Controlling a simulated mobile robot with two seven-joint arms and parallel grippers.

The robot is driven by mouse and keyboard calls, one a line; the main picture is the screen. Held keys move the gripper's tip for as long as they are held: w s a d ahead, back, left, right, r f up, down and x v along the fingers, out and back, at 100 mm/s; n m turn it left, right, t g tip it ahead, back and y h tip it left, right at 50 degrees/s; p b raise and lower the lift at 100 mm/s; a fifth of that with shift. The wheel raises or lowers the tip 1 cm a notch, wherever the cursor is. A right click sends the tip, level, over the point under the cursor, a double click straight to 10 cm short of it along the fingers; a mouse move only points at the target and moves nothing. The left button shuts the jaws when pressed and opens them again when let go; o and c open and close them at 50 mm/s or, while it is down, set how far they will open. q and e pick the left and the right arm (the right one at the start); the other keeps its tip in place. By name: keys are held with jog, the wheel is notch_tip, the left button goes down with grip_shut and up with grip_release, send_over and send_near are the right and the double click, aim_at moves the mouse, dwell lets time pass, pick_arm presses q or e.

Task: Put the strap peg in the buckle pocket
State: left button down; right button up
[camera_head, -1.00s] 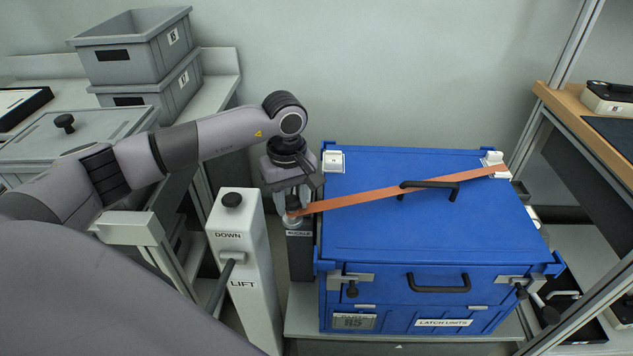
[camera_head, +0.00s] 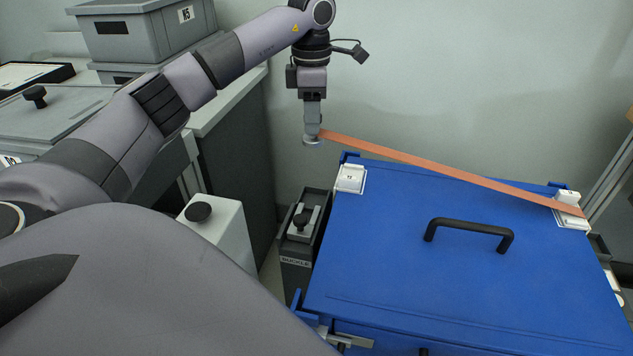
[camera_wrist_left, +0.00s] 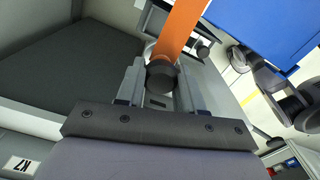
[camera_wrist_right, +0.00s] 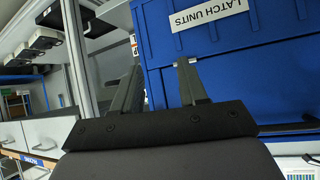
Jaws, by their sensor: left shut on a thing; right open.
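My left gripper (camera_head: 313,128) is shut on the strap peg, raised above and behind the buckle post. In the left wrist view the peg's dark round top (camera_wrist_left: 160,76) sits between the fingers. The orange strap (camera_head: 440,168) runs taut from the peg to a white fitting (camera_head: 570,208) on the blue crate's far right corner. The buckle (camera_head: 297,240) is a dark box labelled BUCKLE, left of the crate, with a black knob on a light plate on top. I cannot make out its pocket. My right gripper (camera_wrist_right: 158,85) is open and empty, facing the crate's labelled front.
The blue crate (camera_head: 400,270) has a black lid handle (camera_head: 470,228) and a second white corner fitting (camera_head: 350,178). A white post with a black knob (camera_head: 198,212) stands left of the buckle. Grey bins (camera_head: 145,38) are stacked on the left bench.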

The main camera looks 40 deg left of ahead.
pick_arm(q)
notch_tip(320, 180, down, 16)
jog(key=b, duration=0.2)
jog(key=shift+f+b, duration=0.2)
jog(key=shift+b, duration=0.15)
jog(key=shift+f, duration=0.1)
pick_arm(e)
jog(key=shift+w+a+f, duration=0.2)
jog(key=shift+a, duration=0.2)
jog(key=shift+w+a+f, duration=0.2)
jog(key=shift+a, duration=0.15)
pick_arm(q)
jog(key=c, duration=0.7)
grip_release()
jog(key=shift+f, duration=0.1)
pick_arm(e)
jog(key=shift+d+f, duration=0.1)
jog(key=shift+s, duration=0.1)
